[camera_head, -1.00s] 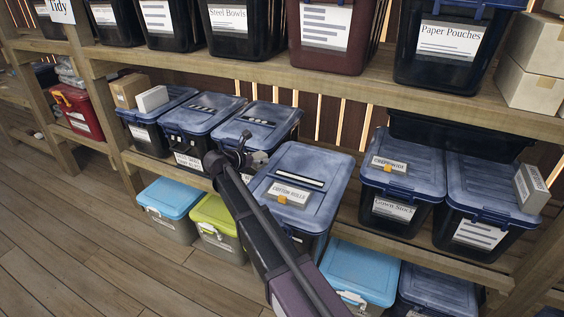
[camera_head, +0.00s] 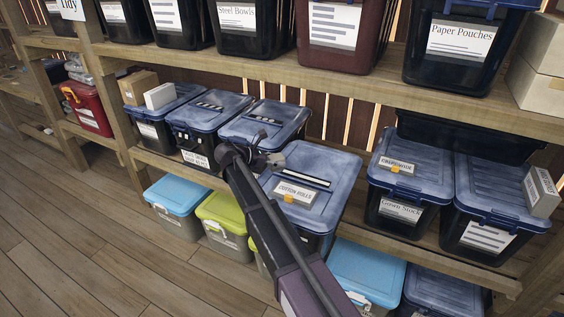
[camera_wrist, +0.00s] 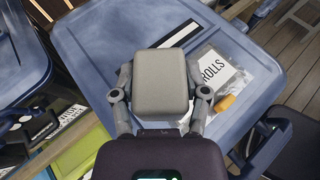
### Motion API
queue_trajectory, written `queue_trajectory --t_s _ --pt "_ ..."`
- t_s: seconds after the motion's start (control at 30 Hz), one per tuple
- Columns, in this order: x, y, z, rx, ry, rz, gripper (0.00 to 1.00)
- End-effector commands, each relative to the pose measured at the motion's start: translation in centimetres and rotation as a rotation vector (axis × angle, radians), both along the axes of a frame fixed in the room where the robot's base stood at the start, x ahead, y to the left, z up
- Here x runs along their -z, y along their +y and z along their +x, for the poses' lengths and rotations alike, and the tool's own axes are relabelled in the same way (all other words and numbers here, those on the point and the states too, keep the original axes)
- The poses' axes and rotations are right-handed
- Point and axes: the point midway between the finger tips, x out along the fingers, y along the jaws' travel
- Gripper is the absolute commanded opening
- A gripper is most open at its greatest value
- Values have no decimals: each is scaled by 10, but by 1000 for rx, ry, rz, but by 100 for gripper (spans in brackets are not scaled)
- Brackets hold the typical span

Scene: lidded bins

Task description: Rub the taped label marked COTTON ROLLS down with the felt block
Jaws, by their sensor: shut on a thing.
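My gripper (camera_wrist: 162,92) is shut on the grey felt block (camera_wrist: 161,84), with one finger at each side. In the head view my gripper (camera_head: 262,156) hangs over the left part of a blue-lidded bin (camera_head: 333,165). The COTTON ROLLS label (camera_head: 293,193) lies on that lid, with an orange tab at its lower edge. In the wrist view the label (camera_wrist: 213,67) is right of the block, which hides part of it; only "ROLLS" reads. The orange tab (camera_wrist: 225,103) is clear of the block. I cannot tell the gap between block and lid.
A dark slot strip (camera_head: 303,176) crosses the lid behind the label. Lidded bins stand to the left (camera_head: 200,112) and right; the Gown Stock bin (camera_head: 410,165) carries another taped label (camera_head: 397,165). The upper shelf board (camera_head: 350,82) runs above and behind.

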Motion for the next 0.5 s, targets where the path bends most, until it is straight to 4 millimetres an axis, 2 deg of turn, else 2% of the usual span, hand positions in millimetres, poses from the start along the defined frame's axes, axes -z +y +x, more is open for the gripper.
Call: queue_trajectory --t_s 0.2,0.5 --pt "-1 -9 -6 111 -3 -5 10" --pt "-1 -9 -8 121 -4 -6 10"
